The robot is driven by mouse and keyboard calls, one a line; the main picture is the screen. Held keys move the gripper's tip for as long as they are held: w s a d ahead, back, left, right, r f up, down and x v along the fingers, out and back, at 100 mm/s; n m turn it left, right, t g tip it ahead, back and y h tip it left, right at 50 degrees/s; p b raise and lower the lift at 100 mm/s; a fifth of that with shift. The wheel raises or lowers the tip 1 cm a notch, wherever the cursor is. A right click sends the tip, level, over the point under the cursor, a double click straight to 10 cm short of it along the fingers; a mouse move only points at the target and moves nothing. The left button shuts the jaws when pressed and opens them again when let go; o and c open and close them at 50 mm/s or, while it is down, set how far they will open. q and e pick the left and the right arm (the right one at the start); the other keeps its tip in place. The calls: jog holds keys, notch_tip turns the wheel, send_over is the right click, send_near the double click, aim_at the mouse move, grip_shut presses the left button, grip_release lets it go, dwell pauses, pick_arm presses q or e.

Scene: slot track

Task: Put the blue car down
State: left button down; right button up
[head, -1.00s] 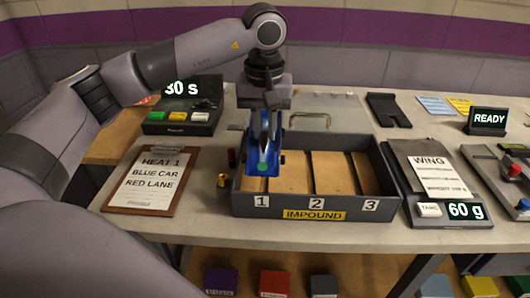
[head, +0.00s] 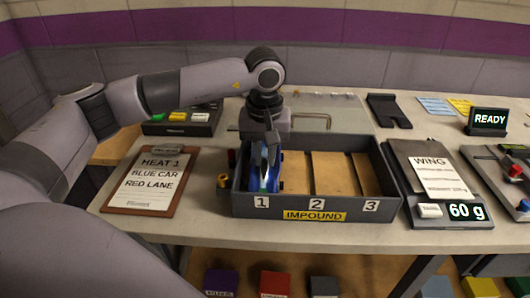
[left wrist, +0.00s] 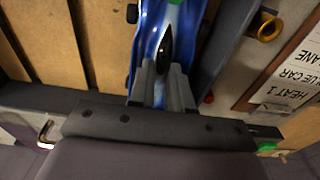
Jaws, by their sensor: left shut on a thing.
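The blue car (head: 262,172) has a dark cockpit and a green spot. In the head view it is inside compartment 1, the leftmost of the impound box (head: 316,215). My left gripper (head: 270,147) comes down from above and is shut on the car's body. In the left wrist view the car (left wrist: 178,20) is between the gripper's fingers (left wrist: 160,88), beside the box's side wall. Whether the wheels touch the compartment floor cannot be told. My right gripper is not in view.
Compartments 2 and 3 (head: 333,175) are empty. A clipboard (head: 152,180) reading heat 1, blue car, red lane lies left of the box. A scale (head: 455,211) showing 60 g stands to the right. Small red and yellow pieces (head: 223,180) stand beside the box's left wall.

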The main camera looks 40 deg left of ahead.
aim_at(264, 161)
pick_arm(q)
jog(key=shift+f, duration=0.3)
jog(key=c, duration=1.1)
grip_release()
jog(key=shift+o, duration=0.2)
jog(key=shift+r, duration=0.45)
notch_tip(264, 161, up, 12)
jog(key=shift+s+d+r, duration=0.15)
jog(key=shift+s+d, duration=0.1)
jog(key=shift+s, duration=0.1)
jog(key=shift+s, duration=0.1)
